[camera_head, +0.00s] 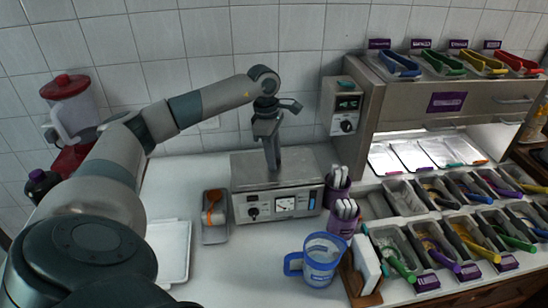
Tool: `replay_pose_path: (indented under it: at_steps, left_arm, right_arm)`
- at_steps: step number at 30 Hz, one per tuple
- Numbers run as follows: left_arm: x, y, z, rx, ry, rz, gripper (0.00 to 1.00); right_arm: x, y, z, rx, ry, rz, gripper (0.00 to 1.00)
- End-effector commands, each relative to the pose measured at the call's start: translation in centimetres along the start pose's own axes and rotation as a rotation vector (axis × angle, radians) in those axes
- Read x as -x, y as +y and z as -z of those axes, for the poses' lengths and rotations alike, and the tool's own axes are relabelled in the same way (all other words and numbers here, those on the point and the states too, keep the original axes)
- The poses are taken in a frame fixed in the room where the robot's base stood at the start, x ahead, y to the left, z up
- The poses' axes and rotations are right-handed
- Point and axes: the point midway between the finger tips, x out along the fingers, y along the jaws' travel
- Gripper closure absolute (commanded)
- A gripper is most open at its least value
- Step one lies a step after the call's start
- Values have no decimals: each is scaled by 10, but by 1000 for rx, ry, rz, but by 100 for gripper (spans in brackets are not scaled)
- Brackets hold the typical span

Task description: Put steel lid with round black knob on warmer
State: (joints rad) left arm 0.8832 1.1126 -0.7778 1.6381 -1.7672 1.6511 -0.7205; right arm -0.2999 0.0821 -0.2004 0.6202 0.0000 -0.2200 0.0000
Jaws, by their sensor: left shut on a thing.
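The warmer (277,204) is a steel box with a dial, a gauge and a switch on its front, standing on the white counter against the tiled wall. My left gripper (272,164) points straight down over the middle of its top, with its fingertips at the flat grey steel surface there. It is shut on the lid's knob, which the fingers hide. The steel lid (303,162) looks flat and level at the warmer's top; I cannot tell whether it rests fully or sits slightly above. My right gripper is not in view.
A spoon rest (215,232) with an orange spoon and a white tray (168,252) lie left of the warmer. A blue measuring jug (318,262) and purple utensil cups (342,222) stand in front and to the right. Topping bins fill the right side. A red-lidded blender (72,108) stands back left.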

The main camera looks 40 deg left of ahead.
Motion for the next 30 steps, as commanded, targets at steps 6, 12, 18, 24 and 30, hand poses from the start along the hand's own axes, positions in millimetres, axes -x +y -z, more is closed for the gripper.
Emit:
replay_pose_path:
  at_steps: [6,12,18,24,30]
  left_arm:
    - [-2,0,0,0,-1,-1,100]
    - [-4,0,0,0,-1,-1,100]
    - [-3,0,0,0,-1,-1,100]
    - [-4,0,0,0,-1,-1,51]
    - [-5,-1,0,0,0,1,51]
  right_arm:
    - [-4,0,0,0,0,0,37]
    - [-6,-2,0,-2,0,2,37]
    - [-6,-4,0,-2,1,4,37]
    - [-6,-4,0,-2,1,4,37]
    - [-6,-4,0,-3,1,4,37]
